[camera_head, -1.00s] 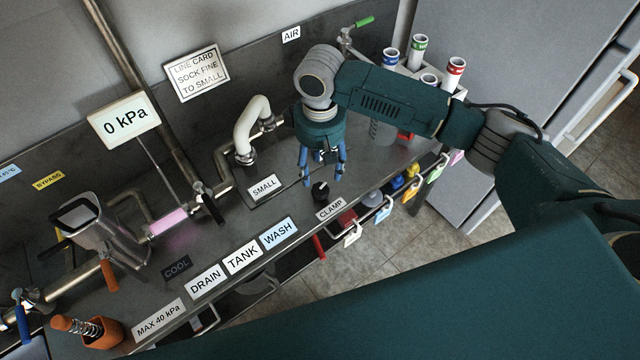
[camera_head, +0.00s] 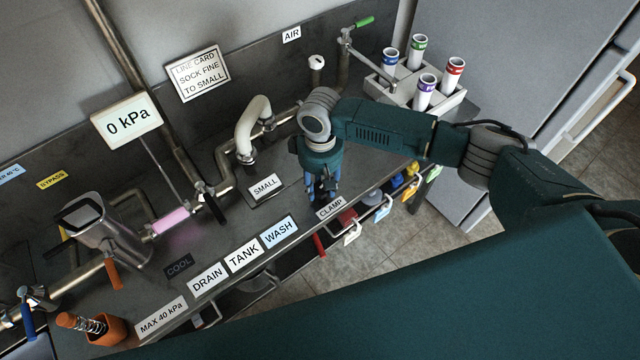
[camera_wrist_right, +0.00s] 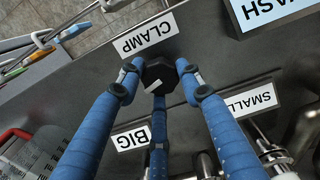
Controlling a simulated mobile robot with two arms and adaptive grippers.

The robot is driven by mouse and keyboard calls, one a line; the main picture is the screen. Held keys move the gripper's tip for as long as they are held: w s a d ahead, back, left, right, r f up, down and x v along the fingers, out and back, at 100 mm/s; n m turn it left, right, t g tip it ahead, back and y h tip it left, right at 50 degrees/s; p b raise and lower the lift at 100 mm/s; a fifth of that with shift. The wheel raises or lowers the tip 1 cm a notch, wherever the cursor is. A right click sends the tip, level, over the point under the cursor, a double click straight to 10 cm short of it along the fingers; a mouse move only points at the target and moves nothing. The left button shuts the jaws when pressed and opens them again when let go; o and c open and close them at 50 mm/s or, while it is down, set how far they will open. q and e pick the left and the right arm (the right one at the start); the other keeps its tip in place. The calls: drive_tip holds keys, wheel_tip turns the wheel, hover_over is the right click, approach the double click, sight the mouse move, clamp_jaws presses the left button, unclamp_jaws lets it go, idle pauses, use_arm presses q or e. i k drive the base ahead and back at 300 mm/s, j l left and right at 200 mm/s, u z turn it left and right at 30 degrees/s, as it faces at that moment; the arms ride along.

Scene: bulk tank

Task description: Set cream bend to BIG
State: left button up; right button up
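The cream bend (camera_head: 252,125) is an upright curved pipe. Its near end sits at a metal fitting behind the SMALL label (camera_head: 265,187); its other end meets piping near the back wall. My right gripper (camera_head: 322,195) points down at the bench near the CLAMP label (camera_head: 331,207), to the right of the bend. In the right wrist view its three blue fingers (camera_wrist_right: 160,85) close around a black knob (camera_wrist_right: 160,73), their tips apparently touching it. The BIG label (camera_wrist_right: 132,138) shows there; in the head view my arm hides it. My left gripper is out of view.
A white-topped stub (camera_head: 316,62) stands behind my arm. A caddy (camera_head: 450,103) with several colour-banded tubes is at the right. A gauge sign (camera_head: 126,120) reads 0 kPa. Tags and padlocks hang along the front edge (camera_head: 382,211). DRAIN, TANK and WASH (camera_head: 279,232) labels line the front.

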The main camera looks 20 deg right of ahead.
sight(259, 110)
drive_tip(key=k+j+z, duration=0.15)
drive_tip(key=z, duration=0.2)
drive_tip(key=j+z, duration=0.25)
drive_tip(key=j, duration=0.25)
drive_tip(key=j+z, duration=0.25)
drive_tip(key=j, duration=0.2)
drive_tip(key=k, duration=0.05)
